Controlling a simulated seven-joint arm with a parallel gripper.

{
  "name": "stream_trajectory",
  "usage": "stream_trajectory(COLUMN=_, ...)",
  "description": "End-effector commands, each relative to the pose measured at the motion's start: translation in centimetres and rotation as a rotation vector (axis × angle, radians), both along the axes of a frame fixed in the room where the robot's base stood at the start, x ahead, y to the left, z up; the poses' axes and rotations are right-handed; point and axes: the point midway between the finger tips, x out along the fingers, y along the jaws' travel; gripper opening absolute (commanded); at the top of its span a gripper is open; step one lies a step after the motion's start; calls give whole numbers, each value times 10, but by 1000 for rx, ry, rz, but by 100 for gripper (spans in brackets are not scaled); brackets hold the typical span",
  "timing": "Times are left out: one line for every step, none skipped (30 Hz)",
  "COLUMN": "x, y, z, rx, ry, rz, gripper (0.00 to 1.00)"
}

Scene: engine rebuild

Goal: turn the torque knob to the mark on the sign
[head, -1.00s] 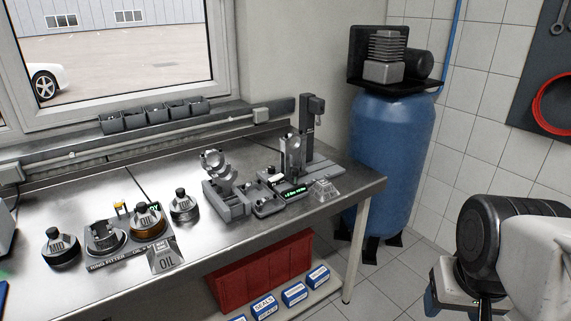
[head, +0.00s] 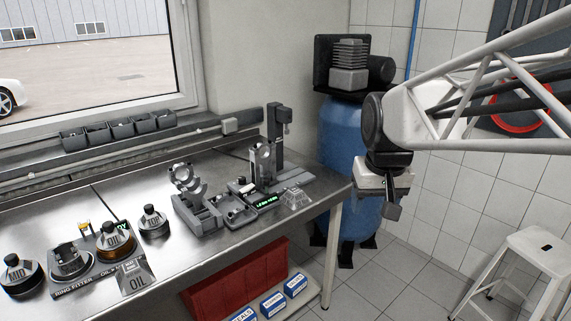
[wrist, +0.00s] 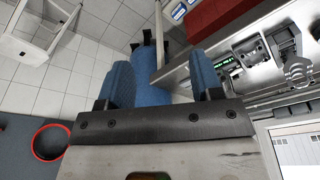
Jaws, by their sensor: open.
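A small grey station with a green-lit display (head: 267,201) sits near the right end of the steel bench; the display also shows in the wrist view (wrist: 233,66). A small knob-like part (head: 240,182) is beside the display, but it is too small to tell whether it is the torque knob or how it is turned. A grey sloped sign (head: 296,198) stands to the right; its mark is unreadable. My gripper (head: 388,208) is beyond the bench's right end, well apart from the station. In the wrist view my gripper (wrist: 161,82) is open and empty.
A blue compressor tank (head: 342,140) stands behind the bench's right end. Grey cradles (head: 190,205) and oil bottles (head: 153,220) stand left of the station. A white stool (head: 535,250) is at the right.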

Motion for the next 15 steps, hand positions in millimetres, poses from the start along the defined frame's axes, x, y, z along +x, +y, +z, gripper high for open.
stream_trajectory(x=13, y=6, z=2, rx=1, ry=3, rz=10, gripper=60)
stream_trajectory(x=20, y=10, z=4, rx=0, ry=4, rz=16, gripper=60)
stream_trajectory(x=29, y=15, z=5, rx=1, ry=5, rz=24, gripper=60)
stream_trajectory(x=36, y=18, z=7, rx=0, ry=6, rz=30, gripper=60)
stream_trajectory(x=43, y=22, z=8, rx=1, ry=7, rz=35, gripper=60)
stream_trajectory(x=52, y=27, z=9, rx=1, ry=8, rz=41, gripper=60)
stream_trajectory(x=59, y=31, z=10, rx=1, ry=9, rz=47, gripper=60)
stream_trajectory(x=65, y=35, z=11, rx=1, ry=10, rz=53, gripper=60)
stream_trajectory(x=75, y=40, z=12, rx=1, ry=12, rz=61, gripper=60)
stream_trajectory(x=82, y=44, z=13, rx=1, ry=12, rz=66, gripper=60)
stream_trajectory(x=88, y=48, z=14, rx=2, ry=14, rz=71, gripper=60)
stream_trajectory(x=97, y=54, z=15, rx=1, ry=14, rz=78, gripper=60)
stream_trajectory(x=104, y=58, z=15, rx=2, ry=16, rz=84, gripper=60)
stream_trajectory(x=111, y=63, z=15, rx=1, ry=17, rz=90, gripper=60)
stream_trajectory(x=119, y=69, z=16, rx=2, ry=18, rz=97, gripper=60)
